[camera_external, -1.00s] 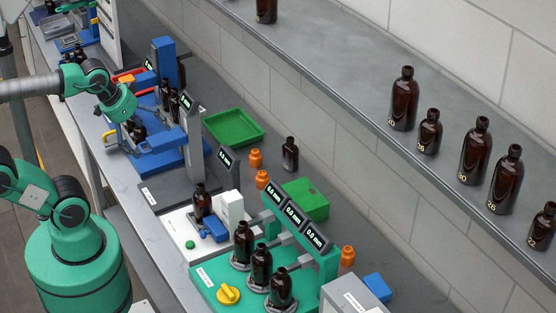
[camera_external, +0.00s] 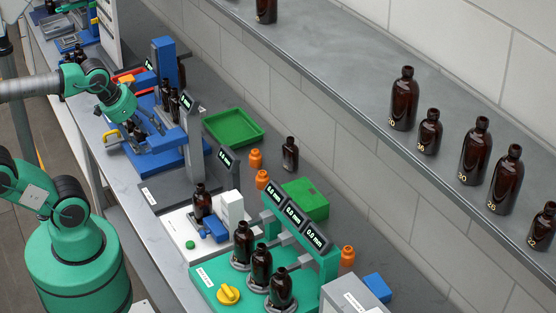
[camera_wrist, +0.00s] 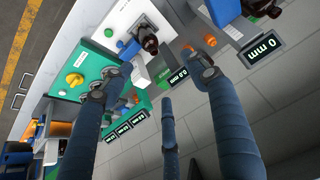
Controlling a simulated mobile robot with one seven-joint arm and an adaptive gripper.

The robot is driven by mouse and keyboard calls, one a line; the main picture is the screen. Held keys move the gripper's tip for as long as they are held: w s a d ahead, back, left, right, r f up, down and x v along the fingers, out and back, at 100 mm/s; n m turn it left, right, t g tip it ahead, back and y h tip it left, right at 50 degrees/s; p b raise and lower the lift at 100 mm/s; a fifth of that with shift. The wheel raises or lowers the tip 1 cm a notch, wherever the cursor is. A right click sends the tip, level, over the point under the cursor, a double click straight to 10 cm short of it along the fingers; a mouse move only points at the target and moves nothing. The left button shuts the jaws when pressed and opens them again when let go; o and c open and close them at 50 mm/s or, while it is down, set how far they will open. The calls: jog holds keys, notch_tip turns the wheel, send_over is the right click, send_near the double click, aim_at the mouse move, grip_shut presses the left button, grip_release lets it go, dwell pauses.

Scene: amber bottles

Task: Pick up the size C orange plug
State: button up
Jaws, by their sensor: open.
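Several orange plugs are in view, and no size letter can be read on them. In the outside view, one plug (camera_external: 255,158) and a second plug (camera_external: 262,179) stand close together behind the small display. A third plug (camera_external: 347,257) stands behind the green station. In the wrist view, an orange plug (camera_wrist: 210,40) shows just beyond a fingertip, with another bit of orange beside it. My gripper (camera_external: 148,124) is above the blue station at the left, away from the plugs. In the wrist view its dark blue fingers (camera_wrist: 165,80) are spread apart and empty.
Bottles stand on the green station (camera_external: 205,283) and white station (camera_external: 180,229). A green tray (camera_external: 233,127), a green box (camera_external: 308,198) and a lone bottle (camera_external: 290,154) are near the plugs. Displays on posts rise between my gripper and the plugs. The wall shelf (camera_external: 330,75) overhangs behind.

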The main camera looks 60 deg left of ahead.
jog(key=m+g+p, duration=0.3)
jog(key=g+p, duration=0.3)
send_over(262, 173)
notch_tip(262, 173, down, 23)
jog(key=shift+w+a+f, duration=0.1)
jog(key=shift+f, duration=0.1)
notch_tip(262, 173, down, 7)
jog(key=shift+f, duration=0.8)
